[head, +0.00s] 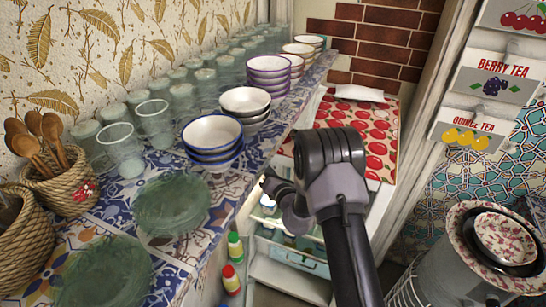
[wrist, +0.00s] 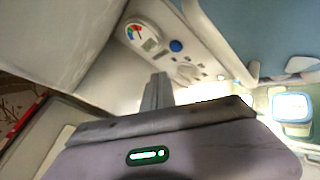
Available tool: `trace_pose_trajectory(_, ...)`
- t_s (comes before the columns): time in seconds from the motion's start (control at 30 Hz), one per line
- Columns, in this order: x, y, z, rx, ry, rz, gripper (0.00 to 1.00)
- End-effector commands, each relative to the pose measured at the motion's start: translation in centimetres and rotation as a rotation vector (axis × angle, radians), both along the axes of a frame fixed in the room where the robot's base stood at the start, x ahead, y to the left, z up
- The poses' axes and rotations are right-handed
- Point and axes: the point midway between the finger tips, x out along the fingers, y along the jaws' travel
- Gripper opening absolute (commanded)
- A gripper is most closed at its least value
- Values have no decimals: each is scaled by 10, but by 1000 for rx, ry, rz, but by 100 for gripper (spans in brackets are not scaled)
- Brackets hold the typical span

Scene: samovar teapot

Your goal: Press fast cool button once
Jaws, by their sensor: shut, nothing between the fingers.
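In the wrist view, a white control panel (wrist: 155,42) is on the inside of a pale fridge-like compartment. It has a coloured dial (wrist: 135,32), a small grey display (wrist: 150,45) and a round blue button (wrist: 176,46). The blue button looks like the fast cool button, but no label is readable. My gripper (wrist: 157,88) is shut and empty. In the picture, its fingertips are below and slightly left of the blue button, apart from it. In the head view, my arm reaches down over the open compartment, and the panel is hidden.
Compartment shelves and a drawer (head: 290,257) show beneath my arm. Two small bottles (head: 232,281) stand at the left. A counter with stacked bowls (head: 212,138), glasses and green plates (head: 171,203) runs along the left. A light blue surface (wrist: 265,30) lies at the upper right.

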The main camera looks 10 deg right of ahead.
Motion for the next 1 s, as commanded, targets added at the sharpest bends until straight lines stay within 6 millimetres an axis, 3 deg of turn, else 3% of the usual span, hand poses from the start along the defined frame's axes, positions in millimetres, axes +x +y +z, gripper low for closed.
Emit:
trace_pose_trajectory(0.3,24,-17,0,0,1,-1,0)
trace_pose_trajectory(1.0,25,-19,0,0,0,0,0)
